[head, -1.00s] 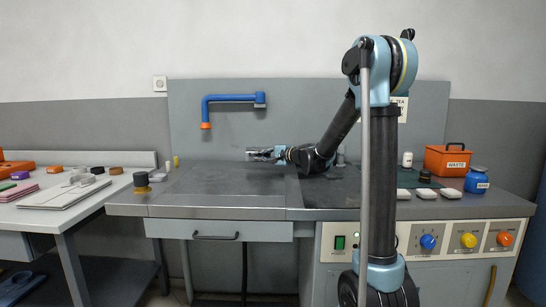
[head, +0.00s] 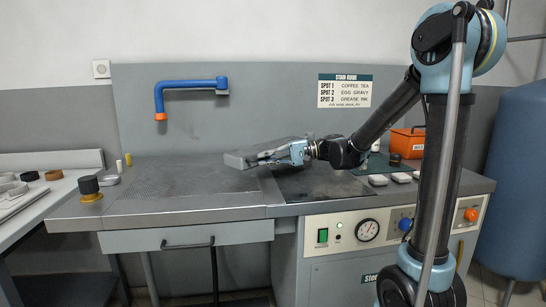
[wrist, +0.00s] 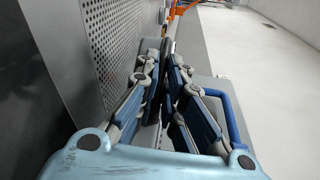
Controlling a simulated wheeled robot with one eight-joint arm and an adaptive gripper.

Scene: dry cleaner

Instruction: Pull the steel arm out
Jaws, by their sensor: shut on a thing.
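The steel arm (head: 238,161) is a flat grey bar with a blunt end, over the perforated work top (head: 165,187). My gripper (head: 264,157) comes from the right and is shut on it. In the wrist view, the two blue-padded fingers of my gripper (wrist: 165,60) close in on the grey steel arm (wrist: 150,45). The fingers hide much of the steel arm, and I cannot see where it is mounted.
A blue wall pipe (head: 190,84) with an orange tip hangs above the work top. White pads (head: 378,180) and an orange box (head: 407,141) lie to the right. The perforated top's left part is clear.

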